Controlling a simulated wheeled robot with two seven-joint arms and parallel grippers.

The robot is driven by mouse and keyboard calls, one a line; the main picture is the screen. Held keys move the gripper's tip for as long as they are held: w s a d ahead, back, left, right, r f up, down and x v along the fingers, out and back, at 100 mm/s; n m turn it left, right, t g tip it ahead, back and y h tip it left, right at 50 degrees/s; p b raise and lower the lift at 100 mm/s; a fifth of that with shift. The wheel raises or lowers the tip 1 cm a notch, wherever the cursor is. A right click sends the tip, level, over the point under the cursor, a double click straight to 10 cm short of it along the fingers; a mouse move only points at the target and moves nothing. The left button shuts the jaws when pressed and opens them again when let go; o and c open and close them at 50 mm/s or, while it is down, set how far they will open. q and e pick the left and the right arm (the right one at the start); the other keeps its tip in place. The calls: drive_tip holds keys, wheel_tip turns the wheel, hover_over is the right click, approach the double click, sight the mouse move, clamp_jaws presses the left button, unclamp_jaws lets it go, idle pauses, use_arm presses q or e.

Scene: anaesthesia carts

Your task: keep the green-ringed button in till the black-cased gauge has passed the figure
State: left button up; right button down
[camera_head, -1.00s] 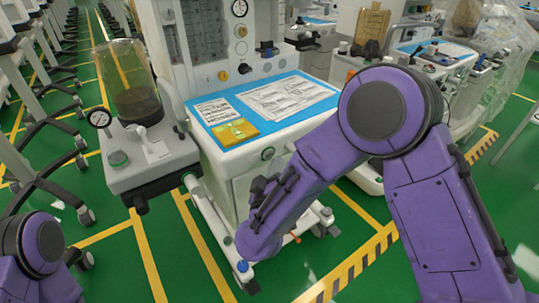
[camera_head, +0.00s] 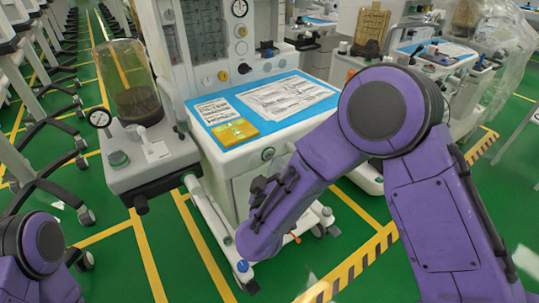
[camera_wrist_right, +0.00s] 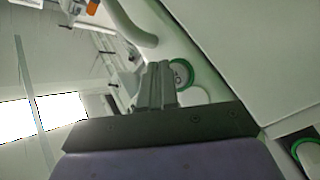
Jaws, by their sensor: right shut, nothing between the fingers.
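A black-cased gauge (camera_head: 99,118) with a white face stands at the side shelf's left edge; its needle is too small to read. Another dark-rimmed gauge (camera_head: 240,8) is at the top of the cart's panel. My right gripper (camera_head: 262,186) is low in front of the cart, partly hidden by my arm. In the right wrist view its shut, empty fingers (camera_wrist_right: 157,70) overlap the left side of a green-ringed button (camera_wrist_right: 182,73); I cannot tell contact. My left gripper is out of view.
Papers and a yellow packet (camera_head: 235,132) lie on the blue top. Another green ring (camera_wrist_right: 308,150) is at the wrist view's lower right. More carts stand behind at right.

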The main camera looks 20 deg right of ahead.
drive_tip(key=shift+w, duration=0.1)
drive_tip(key=shift+w+a, duration=0.1)
drive_tip(key=shift+w, duration=0.2)
drive_tip(key=shift+w+a+p, duration=0.15)
drive_tip(key=shift+w+p, duration=0.2)
drive_tip(key=shift+w, duration=0.05)
idle(1.9)
drive_tip(key=shift+s, duration=0.1)
idle(1.7)
drive_tip(key=shift+s+d+p, duration=0.25)
drive_tip(key=shift+s+p, duration=0.25)
drive_tip(key=shift+s, duration=0.25)
